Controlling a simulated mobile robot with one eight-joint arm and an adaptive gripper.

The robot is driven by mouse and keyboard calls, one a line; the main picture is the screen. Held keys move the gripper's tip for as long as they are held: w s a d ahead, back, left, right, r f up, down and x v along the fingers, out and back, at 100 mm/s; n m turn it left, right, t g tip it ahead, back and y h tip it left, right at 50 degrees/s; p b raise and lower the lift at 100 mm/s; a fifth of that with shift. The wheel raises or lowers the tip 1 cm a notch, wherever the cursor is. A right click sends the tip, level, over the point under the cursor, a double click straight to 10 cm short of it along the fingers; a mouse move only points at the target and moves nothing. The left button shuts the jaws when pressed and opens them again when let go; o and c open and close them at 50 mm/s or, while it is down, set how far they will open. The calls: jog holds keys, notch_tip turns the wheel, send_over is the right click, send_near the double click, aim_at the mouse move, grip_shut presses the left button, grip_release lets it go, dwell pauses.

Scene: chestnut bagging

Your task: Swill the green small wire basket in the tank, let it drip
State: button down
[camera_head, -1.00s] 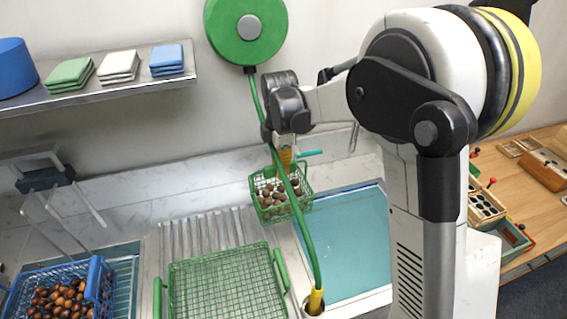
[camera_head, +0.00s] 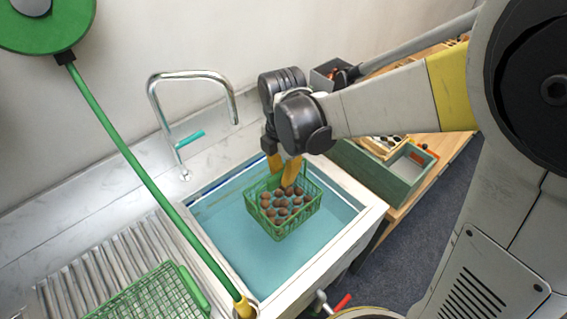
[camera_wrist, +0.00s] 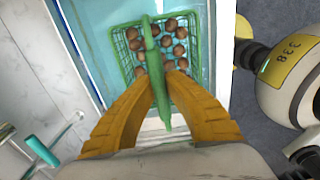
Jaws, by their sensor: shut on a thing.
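The small green wire basket (camera_head: 284,222), filled with brown chestnuts (camera_head: 283,203), hangs over the teal water of the tank (camera_head: 240,259). Whether its bottom touches the water I cannot tell. My gripper (camera_head: 287,170) has its yellow fingers shut on the basket's green handle. In the wrist view my gripper (camera_wrist: 158,82) grips the handle strip (camera_wrist: 153,62), with the basket (camera_wrist: 119,45) beyond it and chestnuts inside.
A larger green wire basket (camera_head: 150,297) lies on the ribbed drainboard (camera_head: 92,272) at left. A green hose (camera_head: 150,180) runs across the tank's left side. A faucet (camera_head: 190,78) stands behind the tank. A green-grey box (camera_head: 385,178) sits at right.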

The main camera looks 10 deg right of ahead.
aim_at(284, 207)
jog(key=shift+d+f+b, duration=0.15)
jog(key=shift+f+b, duration=0.15)
jog(key=shift+f, duration=0.15)
notch_tip(284, 207, down, 16)
jog(key=b, duration=1.3)
jog(key=shift+f, duration=0.1)
jog(key=shift+w+d, duration=0.5)
jog(key=shift+d, duration=0.3)
jog(key=shift+s+a, duration=0.55)
jog(key=shift+a, duration=0.3)
